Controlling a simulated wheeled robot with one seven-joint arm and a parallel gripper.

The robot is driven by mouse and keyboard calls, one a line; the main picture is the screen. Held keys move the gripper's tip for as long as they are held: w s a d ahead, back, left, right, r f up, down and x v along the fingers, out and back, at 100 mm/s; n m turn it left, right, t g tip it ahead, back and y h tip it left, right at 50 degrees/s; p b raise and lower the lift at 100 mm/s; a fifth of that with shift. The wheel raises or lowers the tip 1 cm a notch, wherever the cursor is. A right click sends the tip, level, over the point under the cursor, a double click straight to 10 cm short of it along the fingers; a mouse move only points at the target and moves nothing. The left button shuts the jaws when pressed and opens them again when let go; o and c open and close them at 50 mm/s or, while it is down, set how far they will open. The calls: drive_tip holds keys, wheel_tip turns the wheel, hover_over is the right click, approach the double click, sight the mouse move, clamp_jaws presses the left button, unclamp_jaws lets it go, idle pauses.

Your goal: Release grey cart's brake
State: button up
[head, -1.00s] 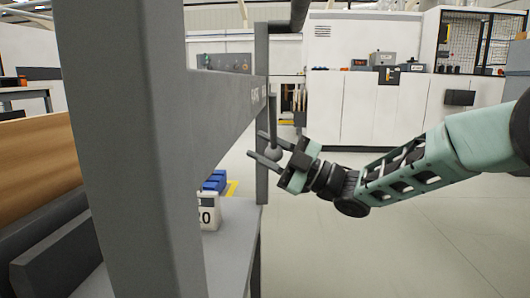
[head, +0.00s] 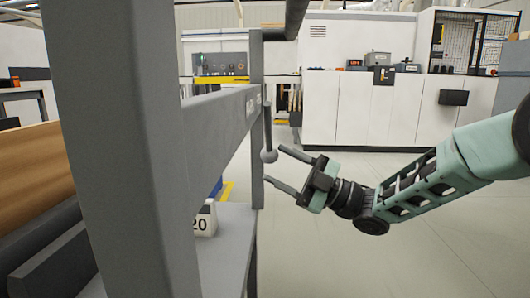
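The grey cart (head: 210,130) fills the left side of the head view, with a thick near post and a rail running away from me. A thin dark lever with a round grey ball knob (head: 268,155) hangs down beside the cart's far post. I take it for the brake lever. My gripper (head: 279,167) is open and empty. Its two fingers point left toward the lever, just right of and slightly below the knob. The knob looks close to the fingertips but not between them; whether they touch I cannot tell.
A white block marked 20 (head: 203,220) sits on the cart's lower shelf (head: 225,250). Brown boards (head: 35,180) lie at the left. White machine cabinets (head: 390,108) stand at the back. The floor to the right of the cart is clear.

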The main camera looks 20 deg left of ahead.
drive_tip(key=p+v, duration=0.3)
drive_tip(key=v, duration=0.8)
drive_tip(key=shift+d+f, duration=0.2)
drive_tip(key=shift+d, duration=0.2)
wheel_tip(320, 180, up, 3)
drive_tip(key=w+a+m+t+h+p, duration=0.1)
drive_tip(key=a+m+t+h+p, duration=0.15)
drive_tip(key=m+t+h, duration=0.6)
drive_tip(key=s+d+m+g+h+p, duration=0.2)
drive_tip(key=s+d+m+h, duration=0.35)
drive_tip(key=s, duration=0.55)
drive_tip(key=s+d+f+m+g+h+p, duration=0.1)
drive_tip(key=s+d+m+g+h+p, duration=0.2)
drive_tip(key=s+d, duration=0.6)
drive_tip(key=s+d+m+g+h, duration=0.2)
drive_tip(key=s+d+m+h, duration=0.3)
drive_tip(key=s, duration=0.8)
wheel_tip(320, 180, up, 36)
drive_tip(key=p, duration=3.6)
drive_tip(key=shift+w+a+f, duration=0.2)
drive_tip(key=shift+w, duration=0.2)
